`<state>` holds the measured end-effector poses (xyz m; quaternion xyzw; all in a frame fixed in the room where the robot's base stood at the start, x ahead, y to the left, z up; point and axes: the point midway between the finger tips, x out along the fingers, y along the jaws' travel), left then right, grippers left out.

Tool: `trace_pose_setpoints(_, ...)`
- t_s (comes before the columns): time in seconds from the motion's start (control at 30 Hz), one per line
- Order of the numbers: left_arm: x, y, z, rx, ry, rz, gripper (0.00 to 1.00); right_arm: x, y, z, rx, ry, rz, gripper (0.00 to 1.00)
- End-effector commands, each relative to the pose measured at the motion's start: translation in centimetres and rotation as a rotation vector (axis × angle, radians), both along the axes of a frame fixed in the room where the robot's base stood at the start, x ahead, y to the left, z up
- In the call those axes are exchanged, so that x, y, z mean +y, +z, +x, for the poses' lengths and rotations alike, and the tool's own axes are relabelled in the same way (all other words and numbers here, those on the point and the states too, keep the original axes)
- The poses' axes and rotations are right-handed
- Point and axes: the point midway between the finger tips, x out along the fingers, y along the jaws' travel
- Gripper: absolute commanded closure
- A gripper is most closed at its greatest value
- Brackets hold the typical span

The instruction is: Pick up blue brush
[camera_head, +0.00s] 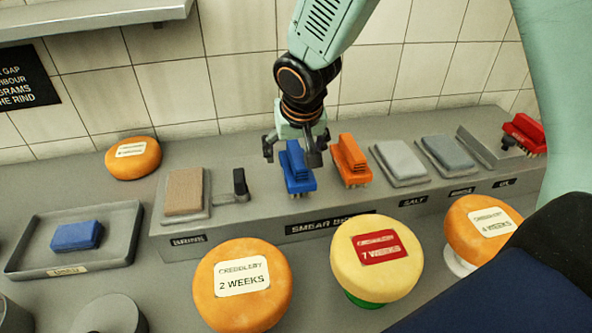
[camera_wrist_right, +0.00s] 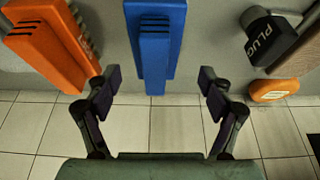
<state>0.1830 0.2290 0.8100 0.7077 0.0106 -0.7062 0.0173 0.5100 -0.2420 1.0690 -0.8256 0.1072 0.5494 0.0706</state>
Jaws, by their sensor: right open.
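The blue brush (camera_head: 297,168) stands on the grey raised shelf, between a black plug and the orange brush. In the right wrist view the blue brush (camera_wrist_right: 156,45) lies lengthwise between the two fingers, with a gap on both sides. My right gripper (camera_head: 295,152) is open, reaching down from above at the back end of the brush. In the wrist view the fingertips of my right gripper (camera_wrist_right: 158,88) are apart, and nothing is held. My left gripper is not in view.
The orange brush (camera_head: 350,160) stands close on the right. The black plug (camera_head: 239,182) stands on the left beside a brown block (camera_head: 184,192). Grey blocks and a red brush (camera_head: 524,134) are further right. Cheese wheels (camera_head: 242,285) stand in front, and a tray (camera_head: 105,258) holds a blue block.

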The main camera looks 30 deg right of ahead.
Motion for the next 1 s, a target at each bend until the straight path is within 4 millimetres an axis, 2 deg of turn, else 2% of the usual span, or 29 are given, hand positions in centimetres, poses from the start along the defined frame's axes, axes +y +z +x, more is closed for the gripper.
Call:
trace_pose_setpoints(0.2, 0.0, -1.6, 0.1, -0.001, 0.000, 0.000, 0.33, -0.5, -3.2, 0.4, 0.003, 0.001, 0.000, 0.19)
trace_pose_setpoints(0.33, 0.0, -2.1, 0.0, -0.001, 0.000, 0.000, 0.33, -0.7, -4.6, 1.0, 0.002, 0.001, 0.001, 0.19)
trace_pose_setpoints(0.67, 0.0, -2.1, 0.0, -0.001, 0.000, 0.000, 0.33, -0.9, -5.1, 1.4, 0.001, 0.004, 0.002, 0.19)
trace_pose_setpoints(1.0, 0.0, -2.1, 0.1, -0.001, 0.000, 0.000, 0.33, -0.9, -5.1, 1.4, 0.001, 0.004, 0.001, 0.46)
